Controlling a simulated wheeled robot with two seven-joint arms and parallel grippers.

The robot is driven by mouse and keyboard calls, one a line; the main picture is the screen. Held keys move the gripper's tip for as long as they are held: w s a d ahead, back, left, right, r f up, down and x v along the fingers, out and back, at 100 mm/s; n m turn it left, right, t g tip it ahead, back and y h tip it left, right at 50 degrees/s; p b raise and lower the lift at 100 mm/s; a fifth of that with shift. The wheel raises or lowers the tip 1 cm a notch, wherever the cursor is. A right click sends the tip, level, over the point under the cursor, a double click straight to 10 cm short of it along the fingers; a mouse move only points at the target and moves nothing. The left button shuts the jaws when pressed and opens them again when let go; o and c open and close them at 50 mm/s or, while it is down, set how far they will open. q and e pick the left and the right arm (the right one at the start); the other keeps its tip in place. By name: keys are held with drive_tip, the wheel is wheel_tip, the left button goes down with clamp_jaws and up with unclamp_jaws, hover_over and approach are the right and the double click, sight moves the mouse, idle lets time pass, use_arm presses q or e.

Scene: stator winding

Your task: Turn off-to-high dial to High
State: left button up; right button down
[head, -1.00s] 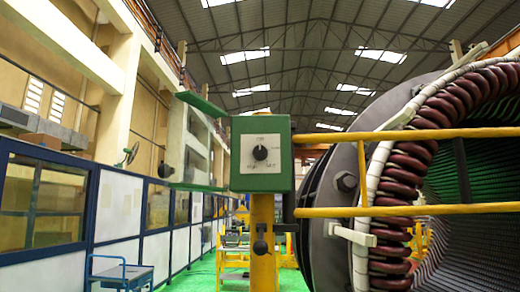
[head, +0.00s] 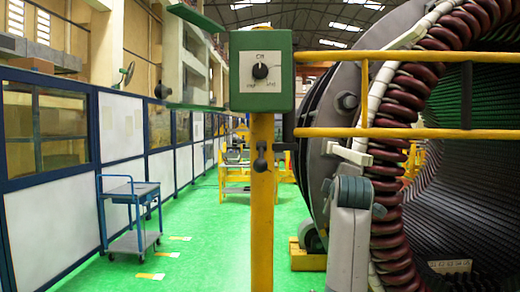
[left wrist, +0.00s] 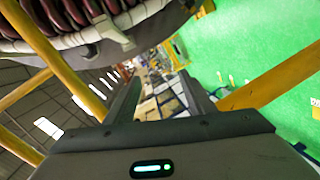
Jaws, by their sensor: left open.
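The dial (head: 260,71) is a round black knob on a white label plate (head: 248,60), on the front of a green box (head: 262,100) in the head view. The label reads Off at the top; the two lower labels are too small to read surely. The knob's white mark seems to point up, toward Off. My left gripper (left wrist: 160,100) shows only in the left wrist view. It is open, with nothing seen between its fingers. The dial does not show in that view, and its distance from the gripper cannot be told. My right gripper is not in view.
A yellow post (head: 262,200) carries the box, with a small dark handle below it. Yellow rails (head: 420,133) run right, before the large stator with dark red coils (head: 405,105). A blue trolley (head: 133,212) stands left on open green floor (head: 200,255).

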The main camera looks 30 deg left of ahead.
use_arm(q)
drive_tip(key=s+a+r+n+y, duration=0.15)
drive_tip(key=s+r+n, duration=0.25)
drive_tip(key=s+r, duration=0.45)
drive_tip(key=s+a+r+n, duration=0.25)
drive_tip(key=s+r, duration=0.25)
drive_tip(key=r, duration=0.7)
drive_tip(key=s+r+n+p, duration=0.1)
drive_tip(key=s+r+n, duration=0.3)
drive_tip(key=s, duration=0.4)
drive_tip(key=s+a+r+n+t, duration=0.1)
drive_tip(key=s+r+n, duration=0.3)
drive_tip(key=s+r, duration=0.3)
drive_tip(key=shift+s+r+n+y+p, duration=0.25)
drive_tip(key=shift+s+n+y+p, duration=0.15)
drive_tip(key=shift+s, duration=0.85)
drive_tip(key=shift+w+a, duration=0.1)
drive_tip(key=p, duration=0.9)
approach(260, 70)
drive_tip(key=x, duration=0.7)
drive_tip(key=shift+w+a+r, duration=0.1)
drive_tip(key=shift+w+a, duration=0.15)
drive_tip(key=shift+w, duration=0.05)
drive_tip(key=shift+w+a, duration=0.35)
drive_tip(key=shift+w, duration=0.25)
drive_tip(key=c, duration=1.1)
